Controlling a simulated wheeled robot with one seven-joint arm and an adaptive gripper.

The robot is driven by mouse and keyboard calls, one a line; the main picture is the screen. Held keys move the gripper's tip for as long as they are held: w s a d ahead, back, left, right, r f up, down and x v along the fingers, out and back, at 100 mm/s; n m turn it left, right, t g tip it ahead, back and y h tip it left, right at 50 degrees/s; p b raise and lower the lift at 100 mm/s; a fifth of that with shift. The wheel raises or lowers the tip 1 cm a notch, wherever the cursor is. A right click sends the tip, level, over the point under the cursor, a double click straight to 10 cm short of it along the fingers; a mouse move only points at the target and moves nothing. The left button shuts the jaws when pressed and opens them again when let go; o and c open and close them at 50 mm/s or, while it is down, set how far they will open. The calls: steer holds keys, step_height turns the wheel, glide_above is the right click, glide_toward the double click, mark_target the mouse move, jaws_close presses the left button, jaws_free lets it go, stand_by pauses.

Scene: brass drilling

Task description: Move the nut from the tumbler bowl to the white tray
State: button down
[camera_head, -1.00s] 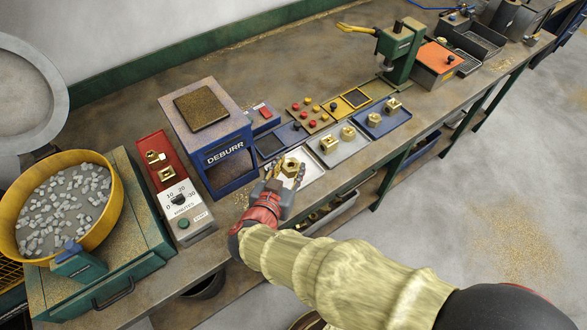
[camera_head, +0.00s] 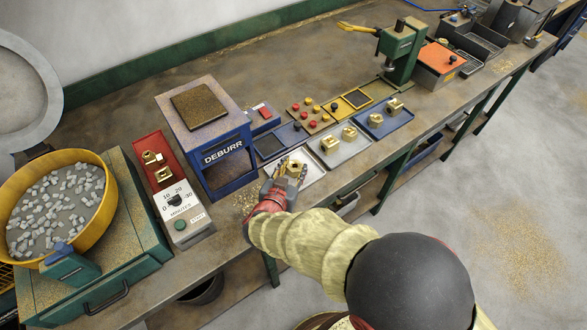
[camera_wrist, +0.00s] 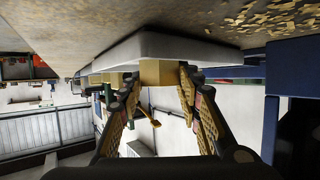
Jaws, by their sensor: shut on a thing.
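The brass nut (camera_head: 295,168) is between the fingertips of my gripper (camera_head: 286,177), at the white tray (camera_head: 313,176) on the bench. In the wrist view the nut (camera_wrist: 158,72) sits between the two finger pads, right against the pale tray (camera_wrist: 170,42); my gripper (camera_wrist: 157,82) is shut on it. I cannot tell whether the nut rests fully on the tray. The tumbler bowl (camera_head: 92,225), yellow and holding grey media, stands at the far left, away from my gripper.
The blue DEBURR machine (camera_head: 232,172) stands just left of the tray. A grey tray (camera_head: 349,154) and a blue tray (camera_head: 397,121) with brass parts lie to the right. A red holder (camera_head: 150,142) and a timer box (camera_head: 178,205) are at left. The bench's front edge is close.

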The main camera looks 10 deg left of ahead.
steer(key=shift+b, duration=0.4)
steer(key=c, duration=1.3)
jaws_free()
steer(key=shift+f, duration=0.1)
steer(key=shift+o, duration=0.2)
steer(key=shift+r+p, duration=0.25)
steer(key=shift+p, duration=0.2)
steer(key=p+v, duration=0.1)
steer(key=v, duration=1.1)
steer(key=shift+s+f+p, duration=0.1)
steer(key=shift+p, duration=0.3)
